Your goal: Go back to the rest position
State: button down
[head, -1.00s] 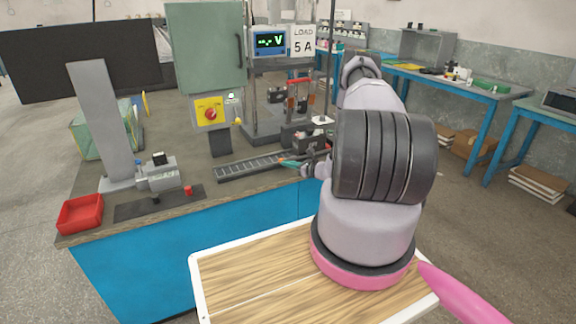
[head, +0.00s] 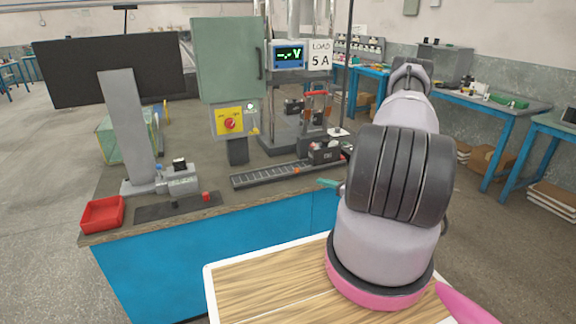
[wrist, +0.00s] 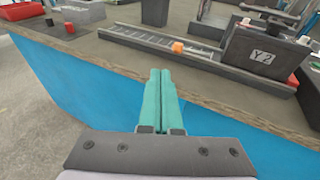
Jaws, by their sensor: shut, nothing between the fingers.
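My gripper (wrist: 160,102) shows in the wrist view with its two teal fingers pressed together and nothing between them. It hangs just off the front edge of the blue bench (wrist: 75,85), apart from everything on it. In the head view only a teal finger tip (head: 328,183) shows at the bench's front edge; my arm hides the rest. A small orange piece (wrist: 178,46) lies at the track.
A red tray (head: 102,214), a monitor on a grey post (head: 127,125) and a green cabinet (head: 226,60) stand on the bench. The load tester display (head: 289,56) reads "-.-V". A wooden-topped surface (head: 270,290) lies in front of me.

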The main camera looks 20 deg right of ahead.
jog(key=w+a+r+n+g+y, duration=0.1)
jog(key=a+r+n+g+y, duration=0.2)
jog(key=r, duration=0.4)
jog(key=w+a+r+n+g+y, duration=0.15)
jog(key=a+r+n, duration=0.25)
jog(key=r, duration=0.4)
jog(key=s+a+r+n+g, duration=0.3)
jog(key=a+r+n, duration=0.15)
jog(key=r, duration=0.35)
jog(key=s+a+r+n+g, duration=0.2)
jog(key=s+a+r+n, duration=0.15)
jog(key=a+r, duration=0.4)
jog(key=s+a+r+n+t+h, duration=0.2)
jog(key=s+r+n+h, duration=0.7)
jog(key=s+r, duration=1.1)
jog(key=s+a+n, duration=0.1)
jog(key=s+n, duration=0.1)
jog(key=s, duration=0.1)
jog(key=shift+s+r+n, duration=0.15)
jog(key=shift+r+n, duration=0.15)
jog(key=shift+r, duration=0.05)
